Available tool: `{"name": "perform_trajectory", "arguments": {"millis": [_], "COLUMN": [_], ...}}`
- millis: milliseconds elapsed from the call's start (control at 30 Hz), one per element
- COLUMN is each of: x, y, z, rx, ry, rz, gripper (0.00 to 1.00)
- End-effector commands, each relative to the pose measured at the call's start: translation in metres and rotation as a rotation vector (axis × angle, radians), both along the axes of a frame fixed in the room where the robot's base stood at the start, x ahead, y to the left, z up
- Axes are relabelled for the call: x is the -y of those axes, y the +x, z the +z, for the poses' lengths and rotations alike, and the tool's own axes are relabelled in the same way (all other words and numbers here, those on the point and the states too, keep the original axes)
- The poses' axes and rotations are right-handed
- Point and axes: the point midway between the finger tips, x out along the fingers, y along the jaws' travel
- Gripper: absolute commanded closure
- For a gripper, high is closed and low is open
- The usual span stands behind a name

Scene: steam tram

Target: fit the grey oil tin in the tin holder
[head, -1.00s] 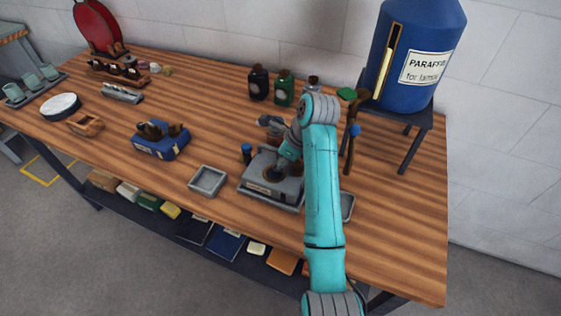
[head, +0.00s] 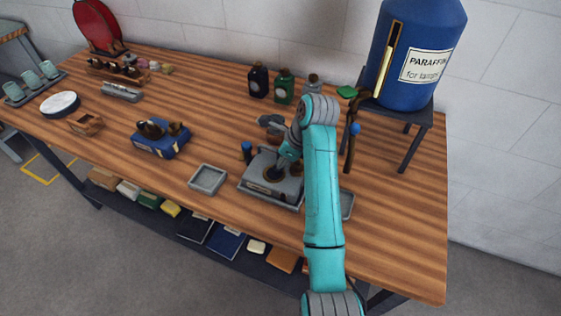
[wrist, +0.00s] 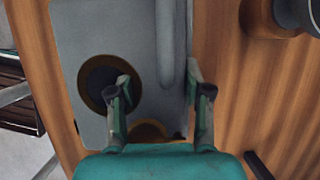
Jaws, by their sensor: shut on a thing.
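My gripper (wrist: 160,95) is low over a grey labelled box-like unit (head: 262,188) near the table's front, beneath my forearm. In the wrist view its fingers stand apart, closed on a grey body taken to be the grey oil tin; its outline blends with the grey surface below. A brass-coloured round part (wrist: 150,128) shows between the fingers, close to my palm. A dark round opening with a brass rim (wrist: 105,85) lies beside and partly behind the left finger. I cannot tell which grey part is the tin holder, nor how deep the tin sits.
Shallow grey trays stand left (head: 207,180) and right (head: 347,204) of the unit. Dark blue (head: 258,82), green (head: 284,87) and greyish (head: 313,80) bottles stand behind. A blue paraffin drum (head: 415,60) rests on a stand (head: 425,118). The table's front right is clear.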

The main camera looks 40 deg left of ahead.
Motion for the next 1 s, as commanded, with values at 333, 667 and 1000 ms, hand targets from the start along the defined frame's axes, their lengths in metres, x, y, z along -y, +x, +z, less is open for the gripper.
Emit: {"name": "perform_trajectory", "arguments": {"millis": [333, 667, 1000], "x": [0.000, 0.000, 0.000], "y": [0.000, 0.000, 0.001], "z": [0.000, 0.005, 0.040], "rx": [0.000, 0.001, 0.002], "ry": [0.000, 0.000, 0.002], "rz": [0.000, 0.000, 0.000], "gripper": [0.22, 0.22, 0.22]}}
